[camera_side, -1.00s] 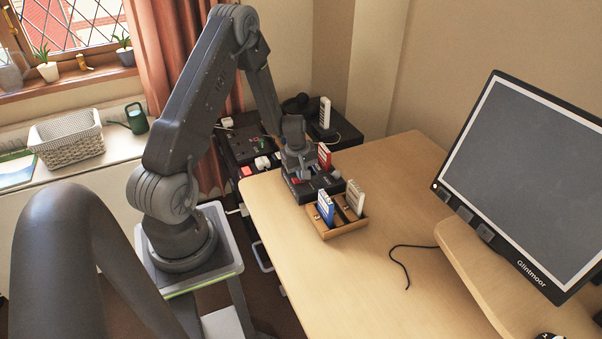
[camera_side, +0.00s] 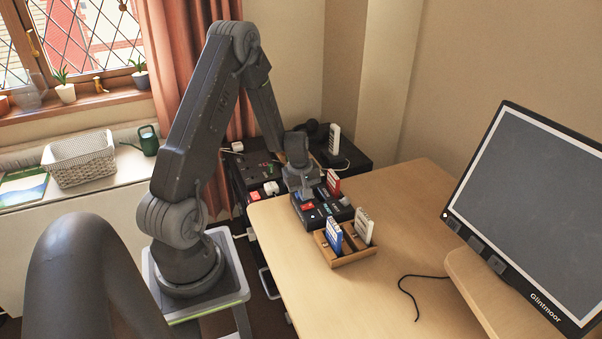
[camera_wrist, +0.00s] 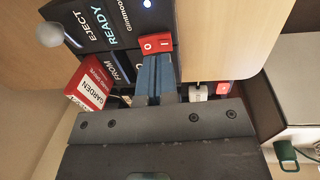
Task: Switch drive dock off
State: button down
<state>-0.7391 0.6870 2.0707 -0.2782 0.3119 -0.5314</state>
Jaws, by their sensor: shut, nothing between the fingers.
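The drive dock (camera_side: 335,212) is a black box on the desk near its far left corner. A red drive labelled GARDEN (camera_wrist: 88,88) stands in it; it also shows in the side view (camera_side: 333,183). The dock's red rocker switch (camera_wrist: 155,44), marked O and I, shows in the wrist view, and in the side view (camera_side: 307,207). READY and EJECT lettering is beside it. My gripper (camera_wrist: 154,58) is shut and empty, its fingertips right at the switch's near edge. I cannot tell whether they touch it. In the side view my gripper (camera_side: 308,197) is over the dock's left part.
A wooden tray (camera_side: 346,260) in front of the dock holds a blue drive (camera_side: 333,237) and a white drive (camera_side: 364,226). A monitor (camera_side: 530,205) stands right on a wooden riser. A black cable (camera_side: 408,298) lies on the desk. The desk's middle is clear.

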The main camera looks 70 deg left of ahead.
aim_at(310, 204)
notch_tip(310, 204, up, 10)
jog(key=s, duration=0.1)
jog(key=shift+s+r, duration=0.15)
jog(key=shift+r, duration=0.1)
jog(key=shift+a, duration=0.1)
jog(key=shift+w+a+r, duration=0.1)
jog(key=shift+w+a, duration=0.05)
jog(key=shift+w, duration=0.6)
jog(key=f, duration=0.4)
jog(key=w+f, duration=0.1)
jog(key=f, duration=0.9)
jog(key=shift+w, duration=0.35)
